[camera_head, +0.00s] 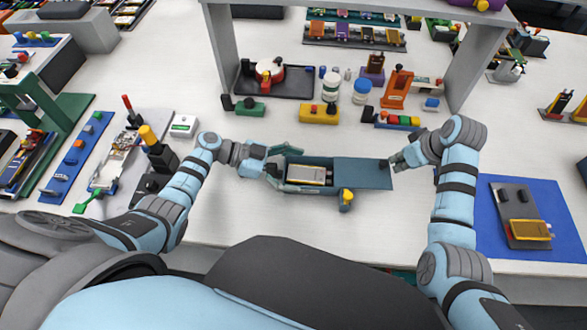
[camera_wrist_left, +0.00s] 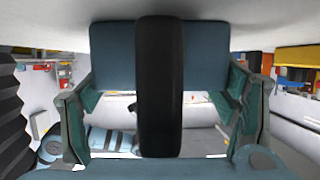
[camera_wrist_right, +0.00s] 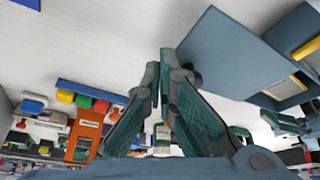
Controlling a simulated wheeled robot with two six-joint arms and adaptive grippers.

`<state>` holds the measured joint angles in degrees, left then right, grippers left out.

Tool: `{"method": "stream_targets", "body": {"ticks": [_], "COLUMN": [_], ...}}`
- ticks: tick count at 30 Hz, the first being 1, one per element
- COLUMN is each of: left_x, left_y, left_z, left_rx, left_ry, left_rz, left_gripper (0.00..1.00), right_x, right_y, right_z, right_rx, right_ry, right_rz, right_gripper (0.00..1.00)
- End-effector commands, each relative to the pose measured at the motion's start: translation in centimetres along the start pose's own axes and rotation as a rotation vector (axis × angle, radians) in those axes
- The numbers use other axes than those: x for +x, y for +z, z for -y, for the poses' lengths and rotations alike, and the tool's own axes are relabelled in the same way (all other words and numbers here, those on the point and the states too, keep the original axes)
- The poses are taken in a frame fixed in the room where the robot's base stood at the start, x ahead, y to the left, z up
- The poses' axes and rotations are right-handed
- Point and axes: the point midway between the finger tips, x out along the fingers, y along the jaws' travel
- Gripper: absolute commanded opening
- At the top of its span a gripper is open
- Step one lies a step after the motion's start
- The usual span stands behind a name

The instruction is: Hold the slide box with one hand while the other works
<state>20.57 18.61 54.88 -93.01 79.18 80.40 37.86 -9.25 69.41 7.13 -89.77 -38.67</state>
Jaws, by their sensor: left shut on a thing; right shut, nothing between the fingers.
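The slide box (camera_head: 318,191) is a teal-grey tray on the table in front of me. Its flat lid (camera_head: 362,173) extends to the right, leaving the left part open. A silver pouch cell (camera_head: 306,174) with a yellow edge shows in the open part. My left gripper (camera_head: 275,167) is shut on the box's left end; in the left wrist view a black bar (camera_wrist_left: 160,85) stands between its fingers, in front of the teal box (camera_wrist_left: 112,55). My right gripper (camera_head: 397,163) is shut and empty, just right of the lid's end. Its closed tips (camera_wrist_right: 164,66) show beside the lid (camera_wrist_right: 235,55).
A yellow part (camera_head: 346,199) sticks out at the box's front. A blue mat (camera_head: 490,240) with a grey fixture lies at the right. A yellow block (camera_head: 319,114), white jars and an orange stand (camera_head: 396,88) are behind the box. The table left of the box's front is clear.

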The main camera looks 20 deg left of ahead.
Motion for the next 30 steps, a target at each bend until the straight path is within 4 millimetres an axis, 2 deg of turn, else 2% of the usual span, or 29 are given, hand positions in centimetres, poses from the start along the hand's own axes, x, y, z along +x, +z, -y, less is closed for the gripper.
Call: {"method": "stream_targets", "body": {"ticks": [13, 25, 30], "left_x": [0.0, 0.0, 0.0], "left_y": [0.0, 0.0, 0.0], "left_z": [0.0, 0.0, 0.0], "left_rx": [0.000, 0.000, 0.000], "left_ry": [0.000, 0.000, 0.000], "left_rz": [-0.001, -0.001, -0.001], "left_gripper": [0.43, 0.43, 0.43], "right_x": [-0.3, -4.7, -5.8], "right_y": [-0.1, -1.4, -1.7], "right_z": [-0.1, -1.1, -1.3], "right_rx": [0.000, 0.000, 0.000], "right_ry": [0.001, 0.002, 0.000], "right_rz": [-0.001, -0.002, 0.000], "right_gripper": [0.00, 0.00, 0.00]}}
